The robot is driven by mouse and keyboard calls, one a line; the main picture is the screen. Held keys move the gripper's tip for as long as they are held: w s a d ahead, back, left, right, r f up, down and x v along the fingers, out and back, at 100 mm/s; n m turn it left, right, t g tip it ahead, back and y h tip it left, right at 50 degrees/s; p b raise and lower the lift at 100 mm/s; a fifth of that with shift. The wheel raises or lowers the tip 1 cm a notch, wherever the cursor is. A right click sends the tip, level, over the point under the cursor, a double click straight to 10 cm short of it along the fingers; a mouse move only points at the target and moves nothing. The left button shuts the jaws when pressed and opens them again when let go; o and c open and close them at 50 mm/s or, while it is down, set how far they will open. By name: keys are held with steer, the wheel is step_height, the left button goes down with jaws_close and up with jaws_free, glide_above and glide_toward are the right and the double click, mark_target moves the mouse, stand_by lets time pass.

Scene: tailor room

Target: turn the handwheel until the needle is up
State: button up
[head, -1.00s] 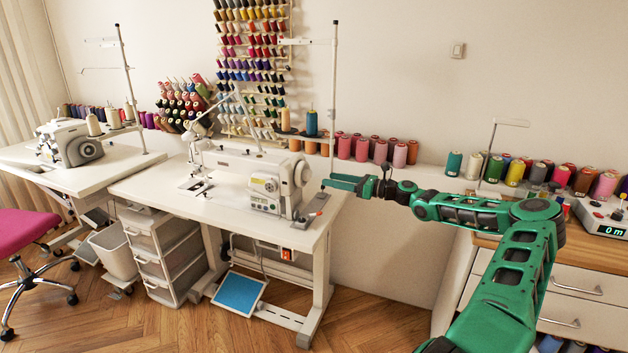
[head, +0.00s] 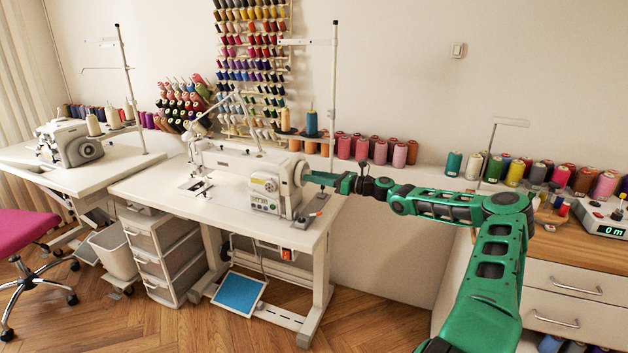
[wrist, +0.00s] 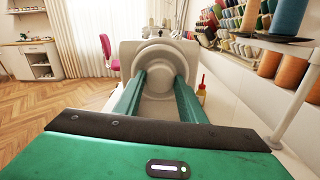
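The white sewing machine (head: 228,165) stands on the nearer table, its handwheel (head: 301,173) on its right end. My gripper (head: 309,177) is at the handwheel from the right. In the wrist view my gripper (wrist: 160,85) has its two green fingers well apart, one on each side of the round middle of the handwheel (wrist: 159,54). The gap between them looks wide; I cannot tell whether either finger touches the wheel. The needle area (head: 199,183) is at the machine's left end; the needle is too small to read its height.
A small red-capped bottle (wrist: 201,90) stands just right of the fingers. A thread stand pole (head: 333,100) rises behind the machine. Pink spools (head: 362,149) line the wall. A second machine (head: 70,142) is at the left.

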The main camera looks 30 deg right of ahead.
steer(key=shift+d, duration=0.1)
steer(key=shift+c, duration=1)
steer(key=n, duration=3.5)
steer(key=shift+f, duration=0.35)
steer(key=shift+n, duration=0.4)
